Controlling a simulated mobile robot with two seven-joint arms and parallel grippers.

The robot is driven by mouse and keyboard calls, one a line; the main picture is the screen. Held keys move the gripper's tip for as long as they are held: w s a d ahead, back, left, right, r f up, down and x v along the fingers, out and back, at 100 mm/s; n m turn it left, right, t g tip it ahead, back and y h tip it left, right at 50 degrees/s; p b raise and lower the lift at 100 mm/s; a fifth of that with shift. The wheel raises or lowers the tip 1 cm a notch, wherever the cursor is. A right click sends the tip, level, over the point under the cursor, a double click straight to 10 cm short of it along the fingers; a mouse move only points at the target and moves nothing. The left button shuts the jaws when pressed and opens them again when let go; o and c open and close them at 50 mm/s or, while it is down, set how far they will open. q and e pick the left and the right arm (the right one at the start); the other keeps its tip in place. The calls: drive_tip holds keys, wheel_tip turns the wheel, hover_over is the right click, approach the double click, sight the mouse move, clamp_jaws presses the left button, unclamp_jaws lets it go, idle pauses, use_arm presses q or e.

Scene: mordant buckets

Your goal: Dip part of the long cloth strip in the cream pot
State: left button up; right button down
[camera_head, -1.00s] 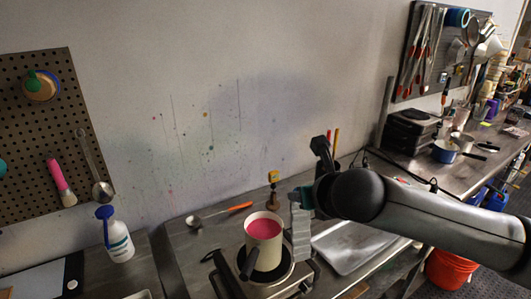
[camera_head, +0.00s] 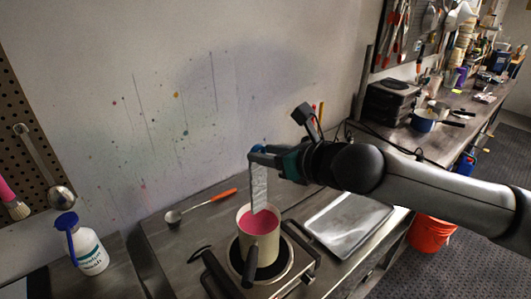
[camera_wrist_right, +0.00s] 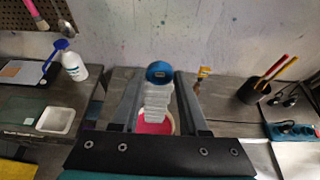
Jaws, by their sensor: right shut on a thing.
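The cream pot (camera_head: 270,246) stands on a burner with pink liquid (camera_head: 266,225) inside and a dark handle toward the front. My right gripper (camera_head: 262,156) is above the pot, shut on the top of the pale cloth strip (camera_head: 259,187). The strip hangs down with its lower end at the pot's opening, over the pink. I cannot tell whether it touches the liquid. In the right wrist view the strip (camera_wrist_right: 157,104) hangs between the fingers before the pink pot (camera_wrist_right: 152,128). A round blue piece (camera_wrist_right: 159,72) shows at its top. My left gripper is out of view.
A metal tray (camera_head: 348,222) lies right of the burner. A ladle with an orange handle (camera_head: 222,195) lies behind left. A white bottle with a blue top (camera_head: 86,250) stands at the left. A cup of pencils (camera_wrist_right: 252,88) is at the right in the wrist view.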

sight(261, 195)
wheel_tip(261, 195, down, 4)
drive_tip(key=b, duration=0.2)
drive_tip(key=shift+b, duration=0.4)
use_arm(q)
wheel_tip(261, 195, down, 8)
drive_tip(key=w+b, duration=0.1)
drive_tip(key=b, duration=0.3)
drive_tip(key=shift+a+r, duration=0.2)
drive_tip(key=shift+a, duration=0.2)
use_arm(e)
drive_tip(key=shift+a+f, duration=0.1)
drive_tip(key=shift+f, duration=4.25)
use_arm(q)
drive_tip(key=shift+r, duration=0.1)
use_arm(e)
drive_tip(key=shift+w, duration=0.1)
drive_tip(key=shift+w+p, duration=0.4)
drive_tip(key=shift+p, duration=0.05)
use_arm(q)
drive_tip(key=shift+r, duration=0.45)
use_arm(e)
drive_tip(key=shift+s, duration=0.15)
